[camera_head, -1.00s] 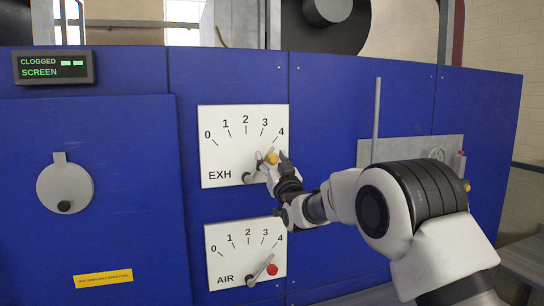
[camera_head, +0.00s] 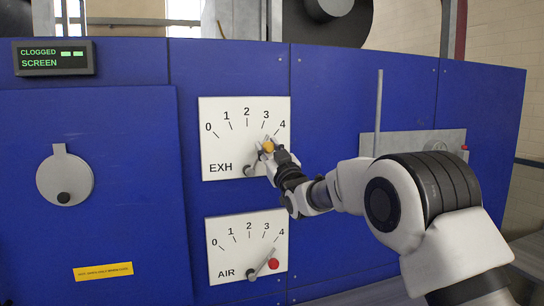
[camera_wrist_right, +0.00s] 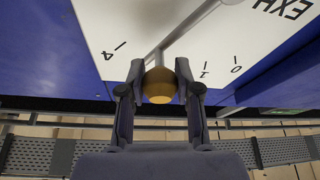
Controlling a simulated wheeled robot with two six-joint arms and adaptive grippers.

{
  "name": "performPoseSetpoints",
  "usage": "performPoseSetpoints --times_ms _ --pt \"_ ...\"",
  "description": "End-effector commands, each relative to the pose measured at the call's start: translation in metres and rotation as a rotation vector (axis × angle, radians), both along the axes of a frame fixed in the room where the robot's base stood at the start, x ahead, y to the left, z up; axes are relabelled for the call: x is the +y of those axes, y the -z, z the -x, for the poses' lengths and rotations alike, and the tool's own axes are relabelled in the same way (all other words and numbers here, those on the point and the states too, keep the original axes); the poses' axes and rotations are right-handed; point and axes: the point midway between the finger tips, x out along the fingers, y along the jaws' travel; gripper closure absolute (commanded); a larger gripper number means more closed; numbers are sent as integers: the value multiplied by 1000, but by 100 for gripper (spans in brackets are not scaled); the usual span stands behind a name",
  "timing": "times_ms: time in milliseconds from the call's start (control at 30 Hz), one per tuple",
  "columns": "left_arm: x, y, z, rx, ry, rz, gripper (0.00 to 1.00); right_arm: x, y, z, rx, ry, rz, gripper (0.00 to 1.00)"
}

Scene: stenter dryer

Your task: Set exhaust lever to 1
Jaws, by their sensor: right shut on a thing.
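The white EXH dial plate (camera_head: 222,152) carries a scale from 0 to 4. Its grey lever ends in a yellow knob (camera_head: 268,147) and points up and right, between 3 and 4 and nearer 4. My right gripper (camera_head: 269,149) is shut on this knob, which it partly hides along with the lever. In the right wrist view the knob (camera_wrist_right: 159,86) sits between the two fingertips (camera_wrist_right: 160,72), and the lever bar (camera_wrist_right: 186,32) runs up and right from it. My left gripper is not in view.
Below is the AIR dial plate (camera_head: 222,260) with a red-knobbed lever (camera_head: 273,263) close under my right gripper. A round grey disc (camera_head: 65,175) with a black knob is on the blue panel at left. A display (camera_head: 53,57) reads CLOGGED SCREEN.

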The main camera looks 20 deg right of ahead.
Motion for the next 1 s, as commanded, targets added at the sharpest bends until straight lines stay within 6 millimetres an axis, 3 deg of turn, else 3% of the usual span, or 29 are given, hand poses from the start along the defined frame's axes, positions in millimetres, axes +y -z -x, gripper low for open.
performPoseSetpoints --times_ms 333,700,1000 --pt "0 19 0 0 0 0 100 26 -8 1 -13 0 320 100" --pt "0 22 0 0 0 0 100 53 -9 2 -21 -1 638 100" --pt "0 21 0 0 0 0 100 64 -6 2 -26 -1 787 100"
